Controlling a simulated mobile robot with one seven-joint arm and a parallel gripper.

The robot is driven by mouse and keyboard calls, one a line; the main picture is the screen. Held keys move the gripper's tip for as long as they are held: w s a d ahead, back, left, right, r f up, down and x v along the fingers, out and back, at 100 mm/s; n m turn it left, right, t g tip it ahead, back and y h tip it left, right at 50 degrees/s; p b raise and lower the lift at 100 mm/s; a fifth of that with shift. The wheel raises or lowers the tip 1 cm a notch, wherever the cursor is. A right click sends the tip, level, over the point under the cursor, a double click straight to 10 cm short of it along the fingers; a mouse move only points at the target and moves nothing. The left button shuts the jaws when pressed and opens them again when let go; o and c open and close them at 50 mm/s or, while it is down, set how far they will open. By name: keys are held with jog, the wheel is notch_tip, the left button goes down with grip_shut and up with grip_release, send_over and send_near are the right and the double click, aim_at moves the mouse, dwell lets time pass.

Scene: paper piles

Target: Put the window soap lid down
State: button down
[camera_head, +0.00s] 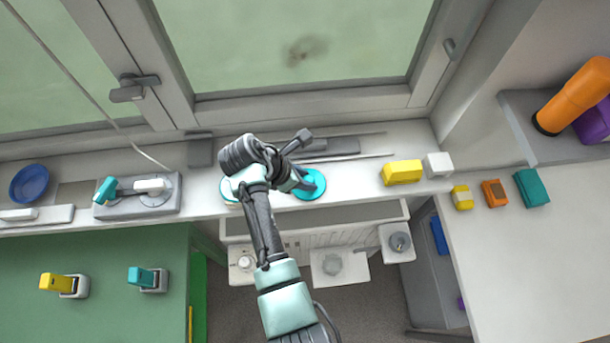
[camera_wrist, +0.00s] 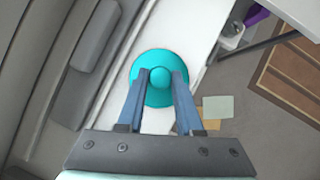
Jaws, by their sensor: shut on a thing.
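The window soap lid is a teal round disc with a knob. In the head view the lid (camera_head: 312,192) is over the white window sill (camera_head: 350,192), near its front edge. In the wrist view the lid (camera_wrist: 158,98) lies between the blue fingers, with its knob in the middle. My gripper (camera_head: 303,183) is shut on the knob; it also shows in the wrist view (camera_wrist: 160,76). I cannot tell whether the lid touches the sill. A second teal round thing (camera_head: 228,191) is partly hidden behind my arm, to the left.
A yellow block (camera_head: 402,172) and a white cube (camera_head: 439,164) stand to the right on the sill. A blue bowl (camera_head: 30,184) and a grey tray (camera_head: 137,207) with teal and white things are at left. Grey flat items (camera_head: 330,146) lie behind, near the window.

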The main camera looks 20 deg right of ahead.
jog(key=shift+f, duration=0.1)
jog(key=c, duration=0.6)
grip_release()
jog(key=shift+o, duration=0.2)
